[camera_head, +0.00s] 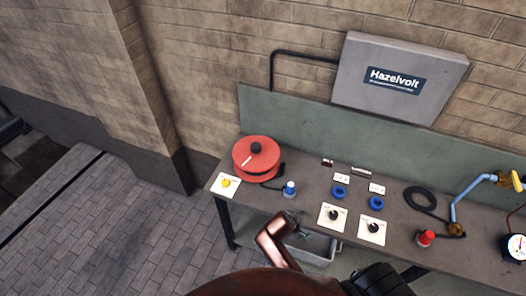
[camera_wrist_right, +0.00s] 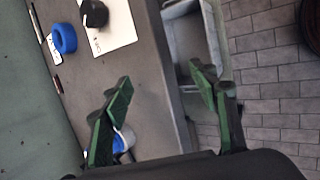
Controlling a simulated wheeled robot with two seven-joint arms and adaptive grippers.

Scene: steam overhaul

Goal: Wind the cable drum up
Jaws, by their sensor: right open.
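The cable drum (camera_head: 262,164) is a red round drum with a black knob (camera_head: 256,148) on top, at the left end of the workbench. Dark cable shows beside it, near a blue-topped plug (camera_head: 289,189). My right gripper (camera_head: 302,234) is in front of the bench's front edge, apart from the drum and partly hidden by my arm. In the right wrist view, its green fingers (camera_wrist_right: 160,78) are open with nothing held between them. The drum is not in that view. My left gripper is not in view.
The workbench (camera_head: 305,205) carries a yellow knob (camera_head: 226,183) on a card, blue rings (camera_head: 376,203), black dials (camera_head: 333,215), a red-capped part (camera_head: 426,238) and a gauge (camera_head: 517,246). A grey bin (camera_head: 318,246) is below. A Hazelvolt box (camera_head: 400,105) hangs behind.

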